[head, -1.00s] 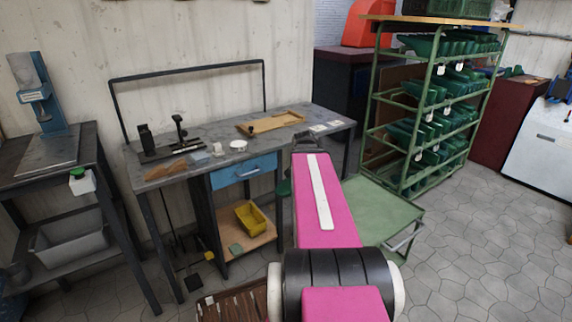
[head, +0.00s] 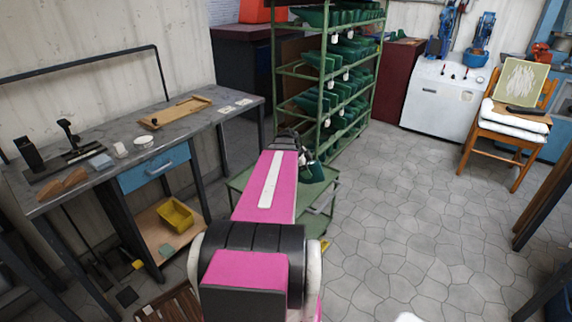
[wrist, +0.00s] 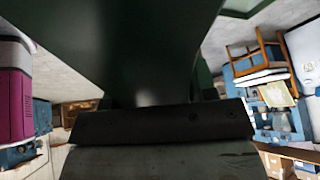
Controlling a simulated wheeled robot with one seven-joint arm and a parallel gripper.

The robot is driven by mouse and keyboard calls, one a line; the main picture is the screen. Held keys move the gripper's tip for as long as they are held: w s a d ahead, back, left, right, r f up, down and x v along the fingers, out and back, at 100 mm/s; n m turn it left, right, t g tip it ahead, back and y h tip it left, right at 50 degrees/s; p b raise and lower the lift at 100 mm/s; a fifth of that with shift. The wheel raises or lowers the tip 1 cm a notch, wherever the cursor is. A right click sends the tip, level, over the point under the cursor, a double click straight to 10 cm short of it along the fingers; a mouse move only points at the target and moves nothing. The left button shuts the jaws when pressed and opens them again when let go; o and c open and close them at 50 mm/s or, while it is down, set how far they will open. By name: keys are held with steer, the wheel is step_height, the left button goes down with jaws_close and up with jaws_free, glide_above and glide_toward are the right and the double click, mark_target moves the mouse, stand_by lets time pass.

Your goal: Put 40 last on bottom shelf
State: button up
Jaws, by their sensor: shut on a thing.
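My gripper (head: 303,152) is at the far end of my pink arm in the head view, in front of the green rack. It is shut on a dark green last (head: 313,173), which hangs just below and right of the jaws. In the wrist view the last (wrist: 145,50) fills the upper middle, close to the lens, with a dark jaw below it. No number can be read on it. The green rack (head: 277,75) has several shelves of green lasts with white tags. Its bottom shelf is partly hidden by my gripper and the held last.
A low green trolley (head: 238,182) stands under my arm, in front of the rack. The workbench (head: 95,175) is at left, with a yellow bin (head: 175,214) below. A white machine (head: 445,98) and a chair (head: 505,135) stand at right. The tiled floor between is clear.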

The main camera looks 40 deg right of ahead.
steer(key=s+d+f+m, duration=0.1)
steer(key=s+d, duration=0.1)
steer(key=s, duration=0.1)
steer(key=s+d+f+m+g+y, duration=0.1)
steer(key=s+d+m, duration=0.1)
steer(key=s, duration=0.1)
steer(key=s+d+f+m+y, duration=0.1)
steer(key=s+d, duration=0.1)
steer(key=s, duration=0.1)
steer(key=shift+s+f+m+g, duration=0.25)
steer(key=shift+s+m+g, duration=0.1)
steer(key=shift+m+g, duration=0.05)
steer(key=shift+w+a+f, duration=0.55)
steer(key=shift+w+a, duration=0.1)
steer(key=shift+w, duration=2.6)
steer(key=shift+w+a+f, duration=0.55)
steer(key=shift+w+a, duration=0.15)
steer(key=shift+w, duration=2.5)
steer(key=shift+w+a+f, duration=0.55)
steer(key=shift+w+a, duration=0.1)
steer(key=shift+w, duration=2.6)
steer(key=shift+f, duration=0.3)
steer(key=o, duration=1.1)
steer(key=shift+c, duration=0.2)
steer(key=v, duration=1)
steer(key=shift+w+r, duration=0.2)
steer(key=shift+r, duration=0.15)
steer(key=shift+a, duration=0.1)
